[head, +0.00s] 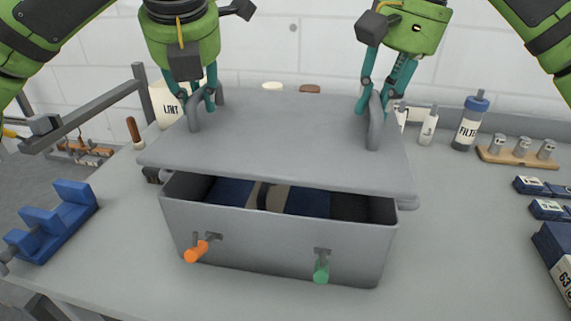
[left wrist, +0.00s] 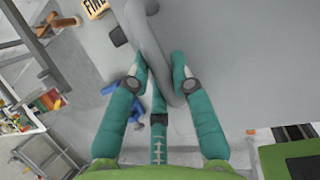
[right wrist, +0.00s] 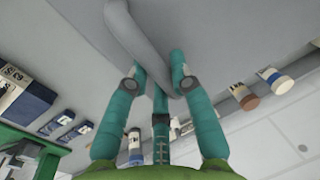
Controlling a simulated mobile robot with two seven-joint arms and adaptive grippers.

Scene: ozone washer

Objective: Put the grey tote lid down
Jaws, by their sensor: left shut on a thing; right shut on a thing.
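The grey tote lid (head: 275,145) is held in the air above and behind the open front of the grey tote (head: 280,235). The lid has two raised grey handles. My left gripper (head: 203,110) is shut on the lid's left handle (left wrist: 152,50). My right gripper (head: 376,100) is shut on its right handle (right wrist: 140,40). The lid's front edge leaves the front of the tote open, and blue and tan contents (head: 270,197) show inside. The rear of the tote is hidden by the lid. An orange lever (head: 196,251) and a green lever (head: 321,270) stick out of the tote's front.
A blue stepped block (head: 55,222) stands at left. At right are a filter bottle (head: 469,123), a wooden stand (head: 515,155) and dark blue boxes (head: 555,250). Several containers stand behind the lid.

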